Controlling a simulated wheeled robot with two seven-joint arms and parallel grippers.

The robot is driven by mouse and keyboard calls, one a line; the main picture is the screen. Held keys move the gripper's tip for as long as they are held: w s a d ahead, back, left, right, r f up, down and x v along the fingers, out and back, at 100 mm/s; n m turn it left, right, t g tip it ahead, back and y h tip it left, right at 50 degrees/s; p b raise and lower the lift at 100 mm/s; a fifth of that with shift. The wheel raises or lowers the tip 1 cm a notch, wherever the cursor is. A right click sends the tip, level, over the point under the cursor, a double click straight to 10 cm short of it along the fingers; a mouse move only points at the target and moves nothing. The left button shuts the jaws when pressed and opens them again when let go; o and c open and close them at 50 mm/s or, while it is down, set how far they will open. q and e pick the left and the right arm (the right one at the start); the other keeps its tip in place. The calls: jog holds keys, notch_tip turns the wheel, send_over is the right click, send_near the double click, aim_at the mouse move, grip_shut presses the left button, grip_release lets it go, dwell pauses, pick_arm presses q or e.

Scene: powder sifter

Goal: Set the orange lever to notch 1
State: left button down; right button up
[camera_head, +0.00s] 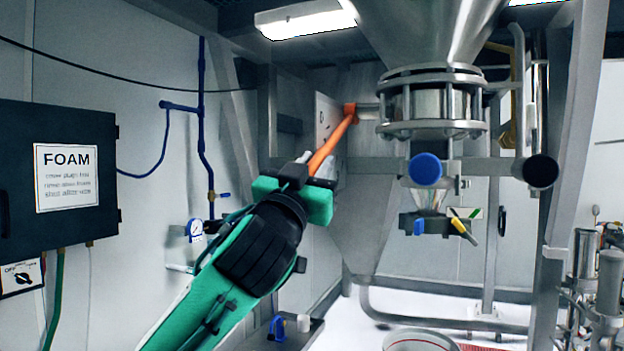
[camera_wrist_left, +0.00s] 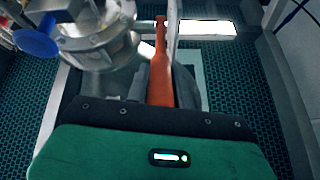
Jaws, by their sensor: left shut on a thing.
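The orange lever (camera_head: 331,146) runs up and right from my left gripper (camera_head: 311,176) to an orange hub beside the steel pipe under the hopper. My left gripper is shut on the lower end of the lever, and its fingers hide that end. In the left wrist view the lever (camera_wrist_left: 161,75) stands out beyond the dark edge of my gripper. A pale plate (camera_head: 327,125) with small dark marks lies behind the hub; I cannot read any notch numbers. My right gripper is not in view.
The steel hopper flange (camera_head: 432,128) stands right of the lever, with a blue round cap (camera_head: 425,170) below it. A dark FOAM box (camera_head: 60,170) hangs on the left wall. A steel post (camera_head: 574,150) stands at right.

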pick_arm(q)
jog(key=f+b, duration=0.1)
jog(key=f+t+b, duration=0.1)
jog(key=shift+w+d+b, duration=0.1)
jog(key=shift+w+b, duration=0.25)
jog(key=shift+w, duration=0.05)
jog(key=shift+w+d+f+b, duration=0.1)
jog(key=shift+w+b, duration=0.1)
jog(key=shift+b, duration=0.15)
jog(key=c, duration=1.2)
grip_release()
jog(key=b+v, duration=0.6)
jog(key=v, duration=0.8)
